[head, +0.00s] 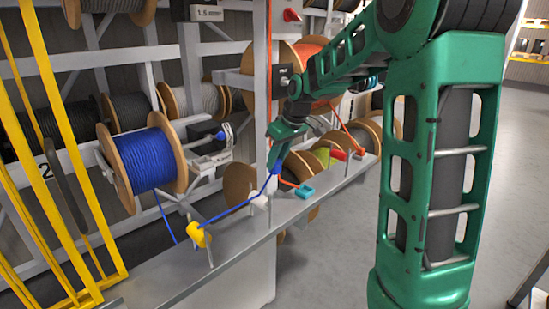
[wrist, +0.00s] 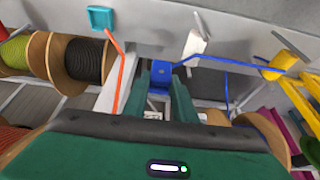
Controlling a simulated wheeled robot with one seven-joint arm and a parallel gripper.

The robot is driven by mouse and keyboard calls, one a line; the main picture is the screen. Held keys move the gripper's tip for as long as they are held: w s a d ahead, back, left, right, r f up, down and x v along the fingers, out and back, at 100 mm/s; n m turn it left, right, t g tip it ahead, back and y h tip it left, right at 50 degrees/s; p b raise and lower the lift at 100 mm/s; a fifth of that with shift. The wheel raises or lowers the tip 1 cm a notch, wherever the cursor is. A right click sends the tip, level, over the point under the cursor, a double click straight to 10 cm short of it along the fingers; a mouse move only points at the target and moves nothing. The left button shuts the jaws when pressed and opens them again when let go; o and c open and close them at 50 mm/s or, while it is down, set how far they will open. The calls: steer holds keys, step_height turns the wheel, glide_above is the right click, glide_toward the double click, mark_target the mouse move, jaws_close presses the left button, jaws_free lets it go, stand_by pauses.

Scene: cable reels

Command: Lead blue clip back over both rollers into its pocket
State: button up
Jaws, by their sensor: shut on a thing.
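My gripper (wrist: 160,92) is shut on the blue clip (wrist: 160,77), above the grey rail in the head view (head: 276,164). The blue cable (wrist: 228,63) runs from the clip past the white roller (wrist: 195,42) to the yellow roller (wrist: 274,68). In the head view the cable bends close to the white roller (head: 260,201) and reaches the yellow roller (head: 198,235); I cannot tell whether it rests on the white one. The blue reel (head: 150,160) hangs on the rack at left, its cable dropping below.
A teal holder (head: 304,191) with an orange cable (wrist: 120,70) sits on the rail (head: 225,240), right of the white roller. Thin posts stand along the rail. Several other reels fill the rack behind. A yellow frame (head: 50,90) stands at left. Open floor (head: 335,230) lies at right.

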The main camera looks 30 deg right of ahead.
steer(key=s+a, duration=0.3)
steer(key=a, duration=0.8)
steer(key=s+a, duration=0.4)
steer(key=a, duration=0.8)
steer(key=s+a, duration=0.3)
steer(key=a, duration=0.8)
steer(key=shift+r, duration=4.6)
steer(key=w+d, duration=0.4)
steer(key=d, duration=0.6)
steer(key=w+d, duration=0.4)
steer(key=d, duration=0.6)
steer(key=shift+w, duration=0.4)
steer(key=shift+f, duration=0.1)
steer(key=shift+s, duration=0.1)
